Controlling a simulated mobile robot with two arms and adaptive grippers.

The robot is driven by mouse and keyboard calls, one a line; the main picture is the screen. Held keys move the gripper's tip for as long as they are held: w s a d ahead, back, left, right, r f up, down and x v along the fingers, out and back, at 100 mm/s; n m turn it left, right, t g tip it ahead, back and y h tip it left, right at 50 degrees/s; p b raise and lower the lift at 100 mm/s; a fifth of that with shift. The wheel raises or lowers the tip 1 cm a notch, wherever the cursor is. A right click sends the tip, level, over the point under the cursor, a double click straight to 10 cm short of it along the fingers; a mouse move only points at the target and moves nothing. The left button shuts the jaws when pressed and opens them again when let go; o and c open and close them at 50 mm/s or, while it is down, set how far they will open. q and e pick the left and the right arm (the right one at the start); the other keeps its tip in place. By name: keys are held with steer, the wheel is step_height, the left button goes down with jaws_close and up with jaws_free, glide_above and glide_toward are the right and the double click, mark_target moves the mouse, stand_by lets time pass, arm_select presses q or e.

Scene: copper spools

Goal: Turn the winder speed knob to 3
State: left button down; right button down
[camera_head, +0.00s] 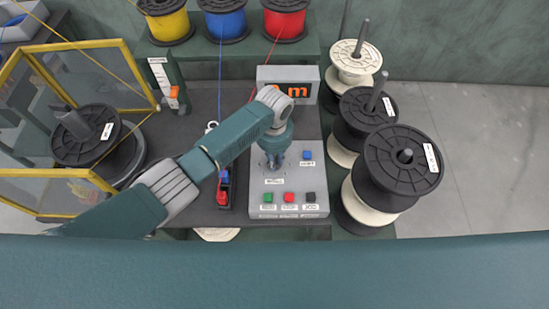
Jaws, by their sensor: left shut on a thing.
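The grey control panel (258,205) lies on the bench in the middle of the head view. My left gripper (273,163) reaches down onto its upper left part, above a small white label. It is shut on what appears to be the speed knob, which the fingers and wrist mostly hide. The knob's pointer and the scale numbers cannot be read. A blue button (307,155) sits to the right of the gripper. A green button (268,198), a red button (289,197) and a black button (311,197) line the panel's front. My right gripper is not in view.
A display box (306,75) stands behind the panel. Black and cream spools (402,160) are stacked close on the right. A yellow-framed guard (125,88) and a black spool (85,150) are at left. Yellow, blue (222,22) and red wire spools stand at the back.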

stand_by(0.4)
arm_select(q)
steer(key=c, duration=1.6)
jaws_free()
steer(key=shift+r, duration=0.15)
step_height(320, 180, up, 12)
steer(key=shift+f, duration=0.1)
